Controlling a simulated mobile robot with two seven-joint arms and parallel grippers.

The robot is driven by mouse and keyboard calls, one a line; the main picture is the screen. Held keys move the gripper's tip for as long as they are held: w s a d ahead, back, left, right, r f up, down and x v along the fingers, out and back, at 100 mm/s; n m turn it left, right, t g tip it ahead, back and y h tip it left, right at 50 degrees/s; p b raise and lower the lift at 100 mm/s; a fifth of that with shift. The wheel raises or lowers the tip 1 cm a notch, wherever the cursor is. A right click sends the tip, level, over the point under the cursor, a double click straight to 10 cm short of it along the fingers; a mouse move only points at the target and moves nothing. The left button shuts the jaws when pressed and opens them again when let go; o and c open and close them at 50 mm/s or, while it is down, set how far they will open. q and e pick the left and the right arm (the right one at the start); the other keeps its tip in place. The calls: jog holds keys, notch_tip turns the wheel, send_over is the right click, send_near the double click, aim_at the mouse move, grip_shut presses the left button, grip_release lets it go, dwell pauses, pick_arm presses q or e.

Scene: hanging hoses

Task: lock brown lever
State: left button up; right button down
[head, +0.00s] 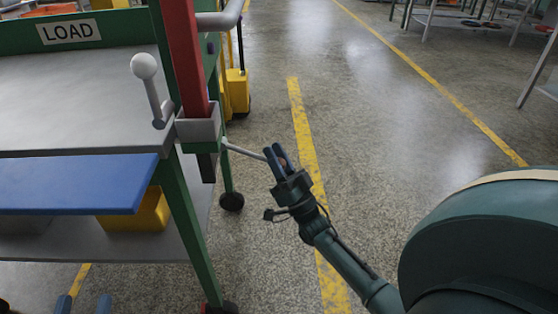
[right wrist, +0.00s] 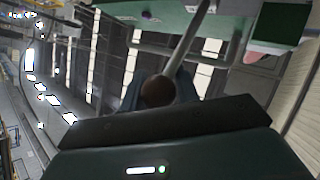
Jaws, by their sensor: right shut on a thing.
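The brown lever is a grey rod (head: 244,151) that sticks out to the right from the cart's corner bracket, with a brown knob at its end. My right gripper (head: 279,157) is shut on the knob, which its fingers mostly hide in the head view. In the right wrist view the brown knob (right wrist: 158,91) sits between the fingers, and the rod (right wrist: 188,38) runs up and away from it. My left gripper (head: 84,303) shows only its two blue fingertips at the bottom left edge. They are spread apart with nothing seen between them.
A second lever with a white ball (head: 144,66) stands up on the cart. A red post (head: 186,60) rises from the grey bracket (head: 197,129). A blue panel (head: 75,185) juts out below the cart's grey top (head: 70,95).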

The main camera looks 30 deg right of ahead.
jog(key=shift+w+a+f+m+t+h+b, duration=0.1)
jog(key=shift+f+m+t+h+b, duration=0.05)
jog(key=shift+f+m+h+b, duration=0.15)
jog(key=shift+w+a+f+m+t+h+b, duration=0.1)
jog(key=shift+f+m+t+b, duration=0.1)
jog(key=shift+m, duration=0.2)
jog(key=shift+a+f+h, duration=0.1)
jog(key=shift+a+h, duration=0.05)
jog(key=shift+h, duration=0.15)
jog(key=c, duration=1.1)
grip_release()
jog(key=shift+o, duration=0.2)
jog(key=shift+s+f, duration=0.15)
jog(key=shift+s, duration=0.05)
jog(key=v, duration=1.2)
jog(key=shift+s+f, duration=0.15)
jog(key=shift+s, duration=0.1)
